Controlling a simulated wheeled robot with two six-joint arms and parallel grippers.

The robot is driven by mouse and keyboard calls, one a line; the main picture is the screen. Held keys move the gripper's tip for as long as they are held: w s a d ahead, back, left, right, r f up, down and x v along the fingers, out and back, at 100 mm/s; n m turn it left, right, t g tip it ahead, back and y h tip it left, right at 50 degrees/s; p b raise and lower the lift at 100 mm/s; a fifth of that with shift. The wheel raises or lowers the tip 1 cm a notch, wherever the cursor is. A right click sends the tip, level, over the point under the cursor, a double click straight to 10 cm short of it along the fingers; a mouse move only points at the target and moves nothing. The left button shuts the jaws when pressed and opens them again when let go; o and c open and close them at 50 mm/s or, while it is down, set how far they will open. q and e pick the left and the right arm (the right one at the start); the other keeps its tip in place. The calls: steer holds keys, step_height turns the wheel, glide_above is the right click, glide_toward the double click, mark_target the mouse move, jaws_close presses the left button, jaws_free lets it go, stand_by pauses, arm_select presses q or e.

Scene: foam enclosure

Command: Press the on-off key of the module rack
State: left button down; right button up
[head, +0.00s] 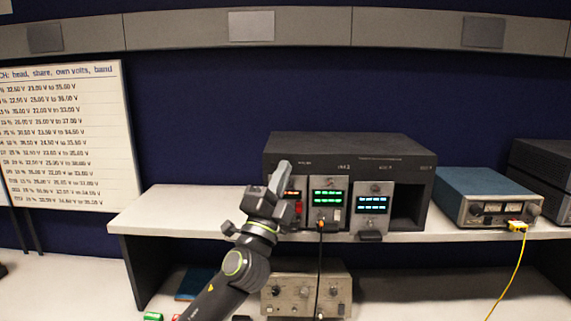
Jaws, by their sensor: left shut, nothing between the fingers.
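The module rack (350,145) is a dark grey box on the white shelf, in the middle of the head view. Its front holds a module with an orange display (292,194), one with a green display (327,196) and one with a cyan display (371,205). A dark empty bay is at its right. A small red part (298,208) shows low on the left module; I cannot tell whether it is the on-off key. My left gripper (283,170) is shut and empty, pointing up in front of the rack's left end, hiding part of it. I cannot tell whether it touches. My right gripper is out of view.
A black cable with an orange plug (321,224) hangs from the green-display module. A blue metered unit (488,198) with a yellow cable stands right of the rack. A grey knobbed unit (305,291) is below the shelf. The shelf (170,208) is clear at left.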

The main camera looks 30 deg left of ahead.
arm_select(q)
steer(key=s+d+p, duration=0.2)
steer(key=s+d, duration=0.1)
steer(key=s, duration=0.2)
steer(key=shift+d, duration=0.15)
stand_by(0.4)
steer(key=shift+s+f, duration=0.1)
stand_by(0.4)
